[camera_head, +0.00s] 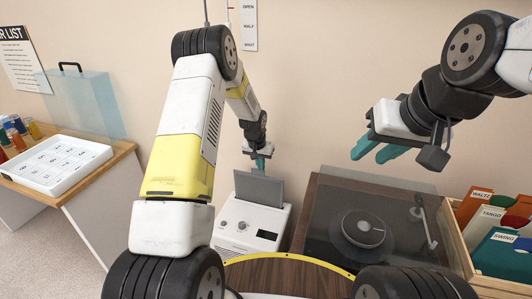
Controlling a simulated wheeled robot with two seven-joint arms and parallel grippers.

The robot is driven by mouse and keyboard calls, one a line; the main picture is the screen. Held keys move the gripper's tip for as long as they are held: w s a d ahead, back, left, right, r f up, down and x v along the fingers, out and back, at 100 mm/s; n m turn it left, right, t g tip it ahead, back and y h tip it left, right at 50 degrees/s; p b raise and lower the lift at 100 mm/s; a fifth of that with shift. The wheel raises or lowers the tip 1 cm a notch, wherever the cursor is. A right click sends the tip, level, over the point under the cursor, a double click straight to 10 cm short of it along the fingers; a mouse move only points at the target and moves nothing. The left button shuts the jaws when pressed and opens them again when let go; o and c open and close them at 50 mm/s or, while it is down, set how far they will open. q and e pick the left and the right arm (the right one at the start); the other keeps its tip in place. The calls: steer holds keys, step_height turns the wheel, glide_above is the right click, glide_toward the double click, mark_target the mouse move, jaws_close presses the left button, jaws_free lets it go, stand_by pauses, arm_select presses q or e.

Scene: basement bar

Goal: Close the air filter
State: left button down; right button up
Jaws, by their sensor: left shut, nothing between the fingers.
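The air filter is a white box (238,238) with round knobs and a small dark panel on its top face, standing low in the middle of the view. Its grey lid (258,189) stands raised and open at the back of the box. My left gripper (261,163) is shut and empty, with its teal fingertips at the lid's top edge, partly behind it. I cannot tell whether they touch the lid. My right gripper (372,150) is in the air on the right, above the turntable, with its two teal fingers apart and empty.
A turntable (365,232) with a clear raised cover stands right of the air filter. A wooden crate of record sleeves (501,241) is at the far right. On the left, a table (124,147) holds a white tray (61,193), small bottles and a clear blue case (82,104).

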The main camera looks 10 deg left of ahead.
mark_target(262, 199)
arm_select(q)
step_height(262, 199, down, 17)
steer(key=shift+r, duration=0.2)
steer(key=shift+s+f, duration=0.1)
steer(key=shift+f, duration=0.2)
stand_by(0.4)
